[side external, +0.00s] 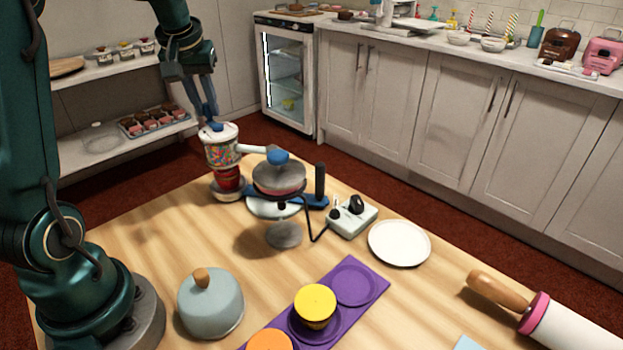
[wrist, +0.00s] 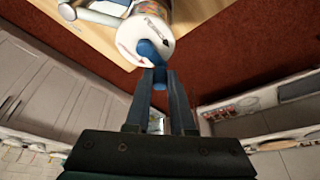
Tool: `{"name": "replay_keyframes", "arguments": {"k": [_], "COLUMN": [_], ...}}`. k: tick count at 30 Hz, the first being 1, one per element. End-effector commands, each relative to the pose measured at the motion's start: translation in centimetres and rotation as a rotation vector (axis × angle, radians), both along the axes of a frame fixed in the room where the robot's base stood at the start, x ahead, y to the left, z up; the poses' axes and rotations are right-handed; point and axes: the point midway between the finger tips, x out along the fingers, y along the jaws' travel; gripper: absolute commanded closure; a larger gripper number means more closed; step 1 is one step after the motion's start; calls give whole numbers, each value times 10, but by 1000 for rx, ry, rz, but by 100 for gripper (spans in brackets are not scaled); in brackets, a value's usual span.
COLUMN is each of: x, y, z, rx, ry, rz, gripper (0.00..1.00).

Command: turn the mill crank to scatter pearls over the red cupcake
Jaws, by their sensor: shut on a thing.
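The mill (side external: 221,153) stands at the far left of the table, a clear jar of coloured pearls under a white top. Its blue crank knob (side external: 216,127) is on the white top and also shows in the wrist view (wrist: 149,52). My gripper (side external: 209,118) reaches down from above, its fingers shut on this knob; in the wrist view the fingertips (wrist: 158,74) meet at it. A red body (side external: 228,179) shows directly below the jar, above a pale base; I cannot tell whether it is the red cupcake or part of the mill.
A white plate (side external: 399,243), grey dome (side external: 210,303), purple tray (side external: 371,288) with yellow and orange cupcakes, and rolling pin (side external: 560,322) lie nearer.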

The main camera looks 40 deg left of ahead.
Motion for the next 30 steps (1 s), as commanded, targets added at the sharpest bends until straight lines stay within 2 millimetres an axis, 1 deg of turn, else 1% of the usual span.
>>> {"name": "replay_keyframes", "arguments": {"k": [9,17,23,24,25,26,30], "x": [2,13,12,12,12,12,13], "y": [-2,-6,-6,-6,-6,-6,-5], "z": [0,-1,-2,-2,-1,-1,-1], "rx": [-8,-9,-9,-9,-9,-9,-6], "ry": [1,4,8,8,7,7,5], "rz": [-1,-1,1,1,1,1,1], "gripper": [100,100,100,67,55,48,48]}}
